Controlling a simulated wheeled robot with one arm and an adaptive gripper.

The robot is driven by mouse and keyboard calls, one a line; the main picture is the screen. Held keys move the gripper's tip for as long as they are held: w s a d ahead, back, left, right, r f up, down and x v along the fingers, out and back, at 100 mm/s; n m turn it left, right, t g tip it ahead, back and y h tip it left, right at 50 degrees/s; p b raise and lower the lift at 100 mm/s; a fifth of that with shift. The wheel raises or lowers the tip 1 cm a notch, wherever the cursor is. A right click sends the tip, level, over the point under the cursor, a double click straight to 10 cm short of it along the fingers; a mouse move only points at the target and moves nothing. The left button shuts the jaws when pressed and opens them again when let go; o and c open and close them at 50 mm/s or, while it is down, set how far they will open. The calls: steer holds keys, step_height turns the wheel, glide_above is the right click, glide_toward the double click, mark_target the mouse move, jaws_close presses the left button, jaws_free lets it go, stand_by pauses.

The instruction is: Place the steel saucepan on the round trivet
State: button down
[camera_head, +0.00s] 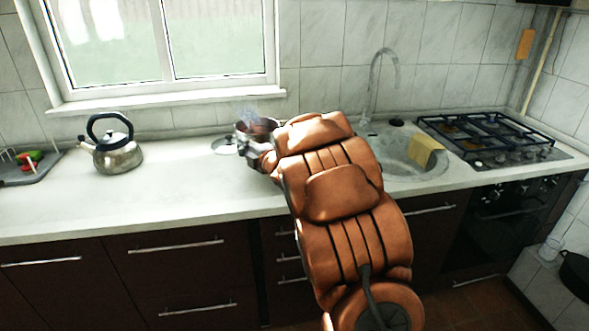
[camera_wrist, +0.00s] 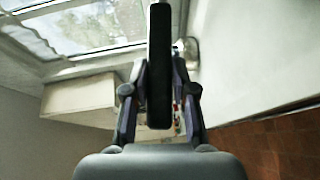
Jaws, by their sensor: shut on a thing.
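The steel saucepan (camera_head: 243,129) is at the back of the counter below the window, partly hidden by my gripper and arm. Something reddish-brown shows inside it. My gripper (camera_head: 262,156) is at its near side. In the wrist view, my gripper (camera_wrist: 160,72) is shut on a long black bar, which looks like the saucepan's handle (camera_wrist: 158,40). A small round pale disc (camera_head: 225,147) with a dark middle lies just left of the saucepan; I cannot tell whether it is the trivet or a lid. Whether the saucepan touches the counter is unclear.
A steel kettle (camera_head: 118,156) stands to the left on the counter (camera_head: 170,195). A grey tray (camera_head: 28,172) with colourful items is at the far left. The sink (camera_head: 400,160) and gas hob (camera_head: 490,135) are to the right. The counter's front is clear between kettle and arm.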

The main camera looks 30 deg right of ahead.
steer(key=s+d+f+n+y+p, duration=0.1)
steer(key=s+d+f+y, duration=0.1)
steer(key=s+d, duration=0.9)
steer(key=s+d+f+n+y, duration=0.1)
steer(key=s+d+f, duration=0.1)
steer(key=s+d, duration=0.85)
steer(key=w+a+f+p, duration=0.2)
steer(key=w+a+p, duration=0.1)
steer(key=w, duration=0.3)
steer(key=w+a+f+p, duration=0.3)
steer(key=w+a+p, duration=0.1)
steer(key=w, duration=0.2)
steer(key=shift+w+a+g, duration=0.3)
steer(key=c, duration=0.9)
jaws_free()
steer(key=shift+c, duration=0.2)
steer(key=shift+s, duration=0.15)
